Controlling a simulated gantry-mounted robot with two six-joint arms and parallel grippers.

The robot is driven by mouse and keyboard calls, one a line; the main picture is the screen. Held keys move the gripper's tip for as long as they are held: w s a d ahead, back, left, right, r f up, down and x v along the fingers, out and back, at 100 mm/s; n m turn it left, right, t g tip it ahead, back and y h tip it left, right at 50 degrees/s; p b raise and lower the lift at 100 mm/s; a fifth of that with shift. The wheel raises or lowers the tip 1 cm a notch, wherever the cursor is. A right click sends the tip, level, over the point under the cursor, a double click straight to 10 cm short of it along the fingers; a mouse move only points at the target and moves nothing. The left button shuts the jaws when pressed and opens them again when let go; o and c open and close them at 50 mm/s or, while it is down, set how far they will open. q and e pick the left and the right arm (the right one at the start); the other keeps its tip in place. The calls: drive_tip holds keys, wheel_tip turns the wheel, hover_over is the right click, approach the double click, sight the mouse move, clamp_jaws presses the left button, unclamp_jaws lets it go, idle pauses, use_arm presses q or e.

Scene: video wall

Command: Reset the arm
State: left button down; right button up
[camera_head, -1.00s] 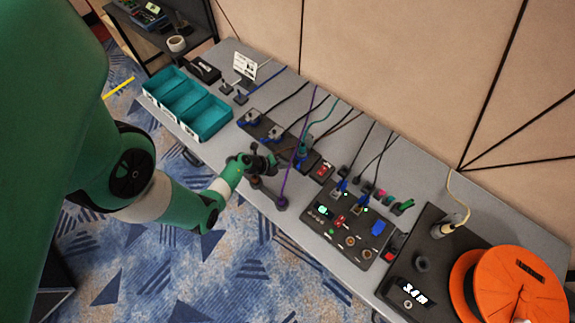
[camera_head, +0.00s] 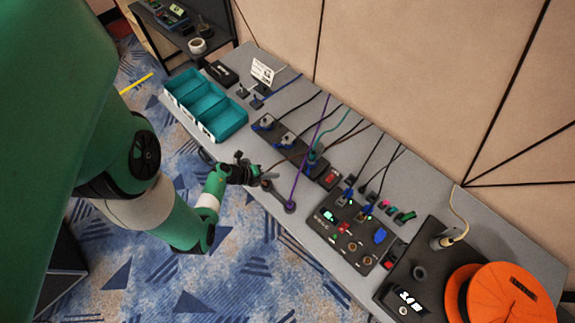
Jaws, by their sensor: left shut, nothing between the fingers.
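My left arm, green and white, comes in from the left. Its small dark gripper (camera_head: 262,176) is at the table's front edge, left of a purple cable's dark round end (camera_head: 290,206). The gripper is shut and holds nothing. A black power strip (camera_head: 292,149) with plugs lies behind it. My right gripper does not show.
Teal bins (camera_head: 206,104) stand at the table's (camera_head: 262,205) left end. A black control panel (camera_head: 348,228) with lit buttons and cables is right of the gripper. Further right are a black unit with a display (camera_head: 411,300) and an orange reel (camera_head: 512,295). Carpet lies in front.

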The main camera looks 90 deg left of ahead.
use_arm(q)
drive_tip(key=shift+s+d+r, duration=0.1)
drive_tip(key=shift+s+r, duration=0.2)
drive_tip(key=shift+w, duration=0.1)
idle(0.3)
